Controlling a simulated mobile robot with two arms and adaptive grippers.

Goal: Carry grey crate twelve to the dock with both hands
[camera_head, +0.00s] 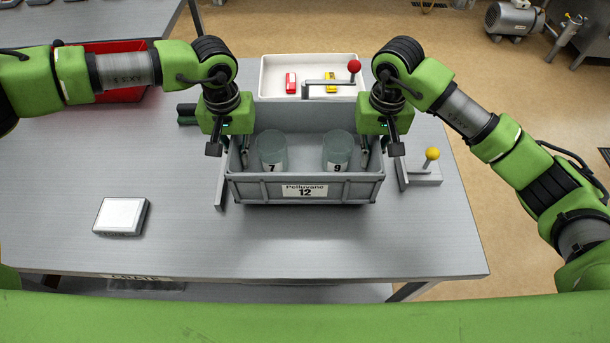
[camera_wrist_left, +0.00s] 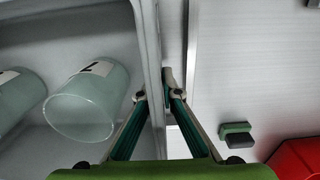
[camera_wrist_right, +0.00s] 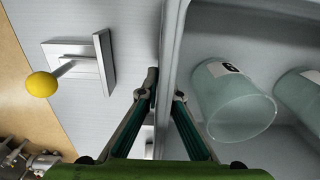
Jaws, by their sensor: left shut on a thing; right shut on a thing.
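The grey crate twelve (camera_head: 305,190), labelled "Pelluvane 12", is level in the middle of the grey table. Inside stand two translucent cups, marked 7 (camera_head: 271,152) and 9 (camera_head: 338,152). My left gripper (camera_head: 231,155) is shut on the crate's left side wall, one finger inside and one outside, as the left wrist view shows (camera_wrist_left: 157,97). My right gripper (camera_head: 380,153) is shut on the right side wall the same way, also seen in the right wrist view (camera_wrist_right: 160,95). I cannot tell whether the crate's bottom touches the table. No dock is clearly identifiable.
Thin metal guides flank the crate at left (camera_head: 222,185) and right (camera_head: 401,173). A yellow-knobbed lever (camera_head: 432,155) stands close right. A red bin (camera_head: 120,95) and white-topped block (camera_head: 121,216) are left.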

